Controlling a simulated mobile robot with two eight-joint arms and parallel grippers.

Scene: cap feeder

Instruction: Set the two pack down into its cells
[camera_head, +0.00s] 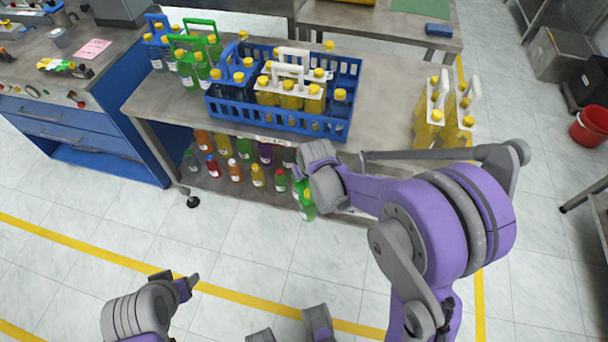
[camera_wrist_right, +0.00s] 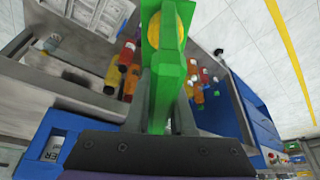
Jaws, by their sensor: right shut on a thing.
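My right gripper (camera_head: 322,172) is in front of the bench's front edge, below the blue crate (camera_head: 290,130) in the picture. It is shut on the handle of a green two pack (camera_head: 306,205), mostly hidden by the gripper in the head view. In the right wrist view the green handle (camera_wrist_right: 163,85) stands between the fingers, with a yellow cap (camera_wrist_right: 182,22) behind it. The crate holds a blue carrier and a white carrier with yellow-capped bottles. Its free cells cannot be made out clearly. My left gripper (camera_head: 182,286) is low at the left, away from the bench; its jaws are unclear.
A blue pack (camera_head: 158,45) and a green pack (camera_head: 195,60) stand left of the crate. White-handled packs of yellow bottles (camera_head: 440,115) stand at the bench's right end. Loose bottles (camera_head: 235,172) fill the lower shelf. Bench top between crate and right packs is clear.

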